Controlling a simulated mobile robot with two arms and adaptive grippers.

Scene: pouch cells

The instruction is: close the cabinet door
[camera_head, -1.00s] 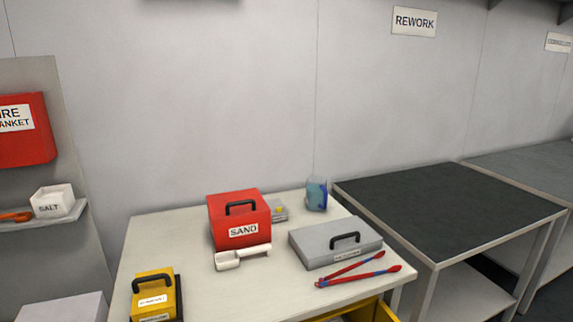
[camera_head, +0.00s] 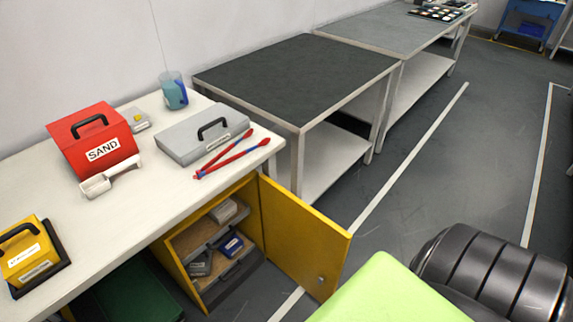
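The yellow cabinet door (camera_head: 298,242) stands wide open, swung out to the right from the yellow cabinet (camera_head: 178,272) under the white table. A small round knob or lock (camera_head: 321,279) shows low near the door's free edge. Inside the cabinet are shelves with several small boxes, one of them blue (camera_head: 231,245). Neither of my grippers is in view. A black ribbed part and a light green surface at the bottom right look like my own body, and they hide some floor near the door.
The white table (camera_head: 35,180) holds a red SAND box (camera_head: 97,150), a white scoop (camera_head: 110,178), a grey case (camera_head: 203,133), red tongs (camera_head: 232,158) and a yellow case (camera_head: 30,252). A dark-topped bench (camera_head: 300,80) stands beyond the door. Open floor (camera_head: 430,170) lies to the right.

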